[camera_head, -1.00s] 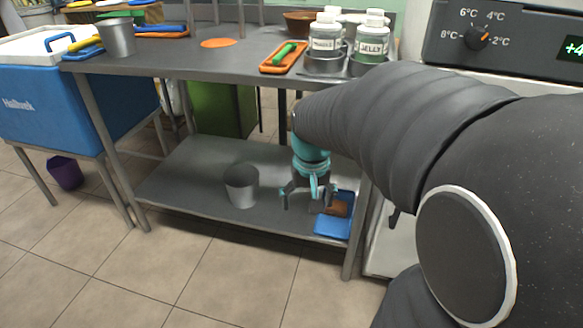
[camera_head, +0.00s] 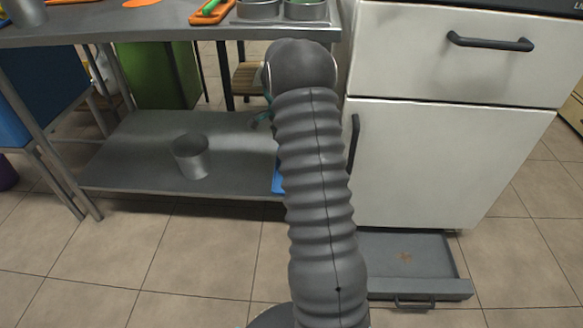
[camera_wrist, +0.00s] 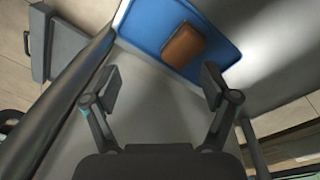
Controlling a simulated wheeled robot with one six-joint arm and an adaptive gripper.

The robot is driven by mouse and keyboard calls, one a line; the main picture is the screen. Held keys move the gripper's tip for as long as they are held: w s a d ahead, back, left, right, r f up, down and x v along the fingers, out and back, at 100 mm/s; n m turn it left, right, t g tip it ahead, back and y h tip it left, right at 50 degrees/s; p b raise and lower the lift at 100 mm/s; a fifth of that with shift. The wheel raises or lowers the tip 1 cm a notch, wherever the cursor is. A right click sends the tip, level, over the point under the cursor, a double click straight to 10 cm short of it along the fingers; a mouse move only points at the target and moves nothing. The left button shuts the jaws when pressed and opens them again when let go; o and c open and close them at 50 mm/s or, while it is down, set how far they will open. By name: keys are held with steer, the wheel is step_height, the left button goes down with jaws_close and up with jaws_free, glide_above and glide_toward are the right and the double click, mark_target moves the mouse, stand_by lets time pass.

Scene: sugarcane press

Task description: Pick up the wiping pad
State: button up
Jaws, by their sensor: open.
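The wiping pad (camera_wrist: 183,45) looks like a brown block lying on a blue tray (camera_wrist: 150,22) in the wrist view. The tray rests on the lower shelf of the metal table; only a sliver of it (camera_head: 278,180) shows beside my arm in the head view, and the pad is hidden there. My gripper (camera_wrist: 161,84) is open and empty in the wrist view, its fingers wide apart. The pad appears beyond the fingertips, above and slightly right of their middle. In the head view my arm hides most of the gripper.
A metal cup (camera_head: 191,157) stands on the lower shelf (camera_head: 130,150), left of my arm. The tabletop (camera_head: 110,32) is above. A white cabinet (camera_head: 440,165) stands close on the right, with a low grey drawer (camera_head: 455,288) pulled out near the floor.

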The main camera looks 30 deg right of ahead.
steer(key=w+d+m, duration=0.4)
steer(key=m, duration=0.3)
steer(key=shift+m+h, duration=0.3)
steer(key=f, duration=0.4)
steer(key=f+b, duration=0.1)
steer(key=f, duration=0.4)
steer(key=s+d+f+b, duration=0.1)
steer(key=f, duration=0.3)
steer(key=shift+s+f, duration=0.1)
steer(key=shift+f, duration=0.25)
steer(key=c, duration=1.3)
step_height(320, 180, up, 10)
steer(key=shift+r+p, duration=0.1)
steer(key=shift+p, duration=0.5)
steer(key=shift+c, duration=0.2)
